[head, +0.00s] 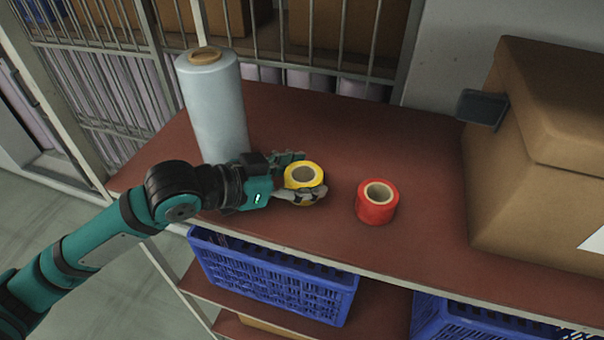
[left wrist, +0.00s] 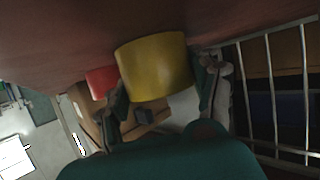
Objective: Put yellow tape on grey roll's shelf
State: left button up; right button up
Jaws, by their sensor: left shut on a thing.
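The yellow tape (head: 304,175) is a roll with a pale core, above the red-brown top shelf (head: 330,130) in the head view. My left gripper (head: 300,180) is shut on it, with fingers on either side. The yellow tape (left wrist: 155,67) fills the middle of the left wrist view, between the fingers of my left gripper (left wrist: 162,88). The tall grey roll (head: 215,105) stands upright on the same shelf, behind and left of my gripper. I cannot tell whether the tape touches the shelf. My right gripper is not in view.
A red tape (head: 376,203) sits on the shelf just right of the yellow one. A large cardboard box (head: 540,150) stands at the right. Blue crates (head: 275,280) are on the level below. A barred rack (head: 340,45) stands behind. The shelf's back middle is clear.

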pick_arm(q)
jog(key=o, duration=1.1)
jog(key=shift+o, duration=0.7)
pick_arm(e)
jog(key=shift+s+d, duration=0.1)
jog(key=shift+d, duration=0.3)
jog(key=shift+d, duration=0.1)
pick_arm(q)
jog(key=b+v, duration=0.3)
jog(key=v, duration=0.8)
jog(key=shift+w, duration=0.1)
jog(key=shift+s+a+r, duration=0.3)
jog(key=shift+a, duration=0.05)
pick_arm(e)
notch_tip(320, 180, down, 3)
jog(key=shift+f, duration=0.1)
